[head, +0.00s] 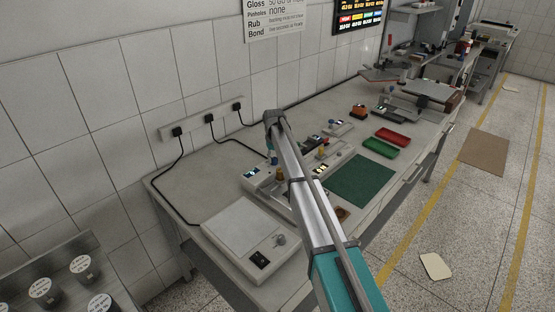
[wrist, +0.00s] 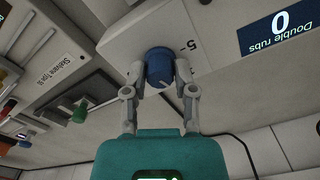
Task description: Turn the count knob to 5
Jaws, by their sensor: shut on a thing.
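The blue count knob (wrist: 158,66) is on a pale device panel (wrist: 120,45) in the wrist view. My gripper (wrist: 160,72) is shut on the knob, with one finger on each side of it. A pale mark line shows on the knob's near face. A printed "5" with a tick (wrist: 188,45) is on the panel to the right of the knob. A dark display (wrist: 280,25) reads "0 Double rubs", upside down in this view. In the head view my gripper (head: 271,156) is over a pale device with a small lit display (head: 254,172); the arm hides part of it.
A white scale-like box (head: 240,240) is at the bench's near end. A green mat (head: 362,180), a green tray (head: 380,147) and a red tray (head: 393,136) lie right of the arm. Other small devices stand close around the gripper. Black cables run along the wall side.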

